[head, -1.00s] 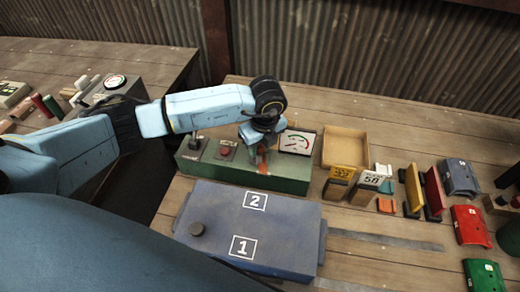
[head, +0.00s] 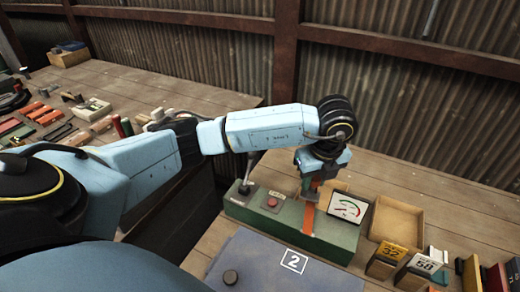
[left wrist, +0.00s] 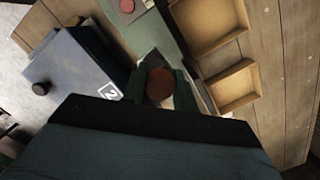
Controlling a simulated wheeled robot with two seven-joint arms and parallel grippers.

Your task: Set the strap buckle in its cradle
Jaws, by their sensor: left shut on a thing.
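My left gripper (head: 312,190) is over the green box (head: 240,215), between its red button and its gauge. It is shut on a reddish-brown round-ended thing (left wrist: 160,85), seen between the dark green fingers in the left wrist view. I cannot tell whether this is the strap buckle. An orange strap-like strip (head: 307,220) shows below the fingers, against the green box. Whether it joins the held thing is unclear. I cannot make out the cradle. My right gripper is not in view.
On the green box are a lever (head: 246,175), a red button (head: 272,202) and a gauge (head: 348,207). An open wooden tray (head: 397,222) stands right of it. A blue-grey case (head: 260,265) lies in front. Numbered blocks (head: 388,260) stand at lower right.

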